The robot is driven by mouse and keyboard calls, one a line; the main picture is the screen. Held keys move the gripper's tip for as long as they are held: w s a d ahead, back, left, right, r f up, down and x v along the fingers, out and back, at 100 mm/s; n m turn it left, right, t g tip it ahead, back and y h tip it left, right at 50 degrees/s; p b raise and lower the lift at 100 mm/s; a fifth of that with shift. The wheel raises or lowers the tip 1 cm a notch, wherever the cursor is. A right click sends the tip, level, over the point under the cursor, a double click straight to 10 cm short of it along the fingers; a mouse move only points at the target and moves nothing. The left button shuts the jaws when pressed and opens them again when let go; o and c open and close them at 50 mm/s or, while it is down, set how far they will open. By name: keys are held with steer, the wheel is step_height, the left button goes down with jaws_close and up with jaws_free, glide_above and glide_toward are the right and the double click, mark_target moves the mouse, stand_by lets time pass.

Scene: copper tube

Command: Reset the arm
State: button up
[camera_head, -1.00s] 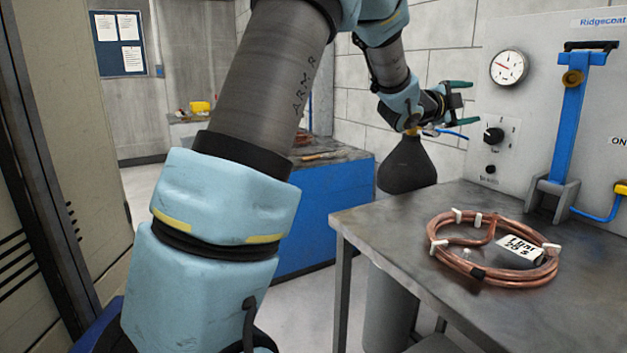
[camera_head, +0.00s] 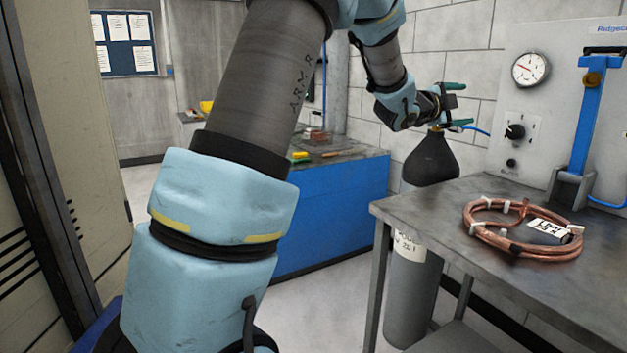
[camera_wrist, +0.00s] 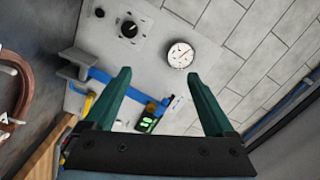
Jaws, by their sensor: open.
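My gripper (camera_head: 455,105) is raised at the upper middle of the head view, at the end of my folded blue and grey arm. Its green fingers stand apart with nothing between them, which also shows in the wrist view (camera_wrist: 163,97). A copper tube coil (camera_head: 487,246) with white clips and a paper label lies flat on the grey metal table (camera_head: 425,212), to the right of and below my gripper. Part of the coil (camera_wrist: 12,85) shows at the left edge of the wrist view.
A panel with a gauge (camera_head: 529,69), a knob and a blue lever (camera_head: 588,120) stands behind the table. A dark-topped gas cylinder (camera_head: 430,160) stands beside the table, below my gripper. A blue workbench (camera_head: 335,215) stands farther back. A locker stands close on the left.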

steer(key=a+f+n+y+b, duration=0.3)
steer(key=a+f+n+y, duration=0.3)
steer(key=a+f, duration=0.5)
steer(key=a+f+n+y+b, duration=0.2)
steer(key=a+f+n+y, duration=0.45)
steer(key=a, duration=0.75)
steer(key=s+a+f+n+g+y+b, duration=0.15)
steer(key=s+a+f+n+g, duration=0.35)
steer(key=s+a+f, duration=0.55)
steer(key=s+a+f+n+g+y+b, duration=0.1)
steer(key=s+a+f+n+g+b, duration=0.2)
steer(key=s+a+f+n, duration=0.7)
steer(key=s+d+r+m+p, duration=0.1)
steer(key=d+r+m+p, duration=0.1)
steer(key=r+p, duration=0.7)
steer(key=s+d+r+m+p, duration=0.1)
steer(key=r+p, duration=0.8)
steer(key=r, duration=0.2)
steer(key=shift+s+d+r+m+p, duration=0.3)
steer(key=shift+s+d+r+m, duration=0.05)
steer(key=shift+d+r, duration=0.05)
